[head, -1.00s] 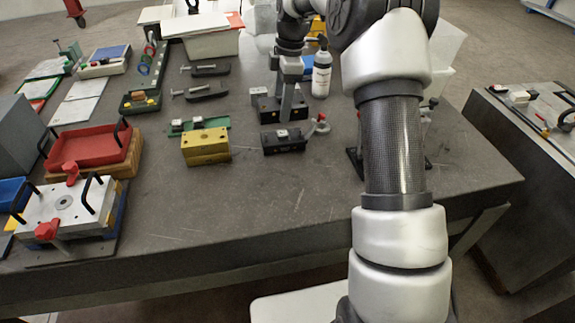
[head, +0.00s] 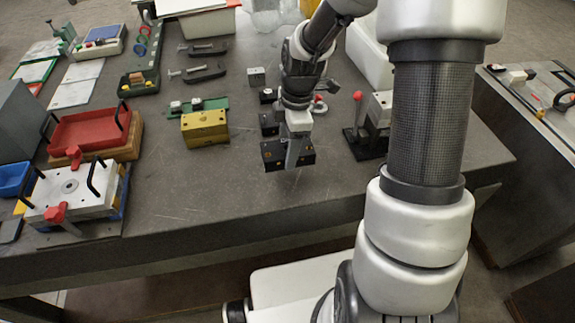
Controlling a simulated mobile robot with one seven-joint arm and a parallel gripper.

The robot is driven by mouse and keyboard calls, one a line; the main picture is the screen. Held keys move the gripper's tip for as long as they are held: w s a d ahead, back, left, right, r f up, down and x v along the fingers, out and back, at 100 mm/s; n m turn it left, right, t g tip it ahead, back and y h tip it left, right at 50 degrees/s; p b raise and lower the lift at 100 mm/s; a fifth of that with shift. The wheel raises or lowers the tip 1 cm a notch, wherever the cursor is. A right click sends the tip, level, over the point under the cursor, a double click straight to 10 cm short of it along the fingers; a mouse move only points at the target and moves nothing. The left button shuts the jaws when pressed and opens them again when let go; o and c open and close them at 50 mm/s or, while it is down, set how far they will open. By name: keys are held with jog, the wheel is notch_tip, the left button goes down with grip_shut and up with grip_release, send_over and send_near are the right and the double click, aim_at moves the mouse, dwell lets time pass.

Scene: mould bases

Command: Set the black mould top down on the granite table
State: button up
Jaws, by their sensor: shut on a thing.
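My gripper (head: 298,135) points down and is shut on a black block, the black mould top (head: 275,155), which has small orange-ringed holes. The block is level, over the front middle part of the dark granite table (head: 200,200). I cannot tell whether its underside touches the table or is slightly above it. Another black block (head: 267,122) stands just behind, mostly hidden by my gripper and the held block.
A yellow block (head: 205,128) with a green plate behind it stands to the left. A black fixture with a red-knobbed lever (head: 357,125) stands to the right. Bare table lies in front of the held block, up to the front edge.

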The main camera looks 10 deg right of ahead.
jog(key=shift+f, duration=3.05)
jog(key=shift+f, duration=0.15)
jog(key=o, duration=1.7)
jog(key=shift+o, duration=0.2)
jog(key=r, duration=0.4)
jog(key=d+r, duration=0.1)
jog(key=r, duration=0.7)
jog(key=shift+d+r, duration=0.1)
jog(key=shift+d, duration=0.15)
